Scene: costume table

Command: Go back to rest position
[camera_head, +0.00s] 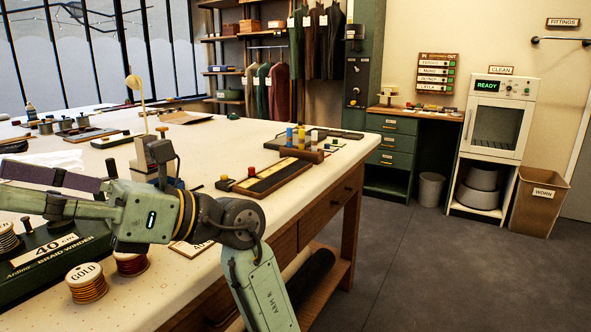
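My green arm rises from the bottom of the head view, bends at a dark round joint, and stretches left over the near part of the costume table (375,123). Its far end, with dark bar-like parts, runs to the left edge of the picture. I cannot make out fingertips there, so I cannot see whether my gripper is open or holds anything. The arm hides part of the table top and some of what lies behind it.
Below the arm are a green braid winder (60,262) and thread spools, one labelled gold (87,283). A dark tray (265,180) with coloured pegs lies near the table's right edge. Open floor (430,270) lies to the right, before a worn bin (540,203) and white cabinet (497,118).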

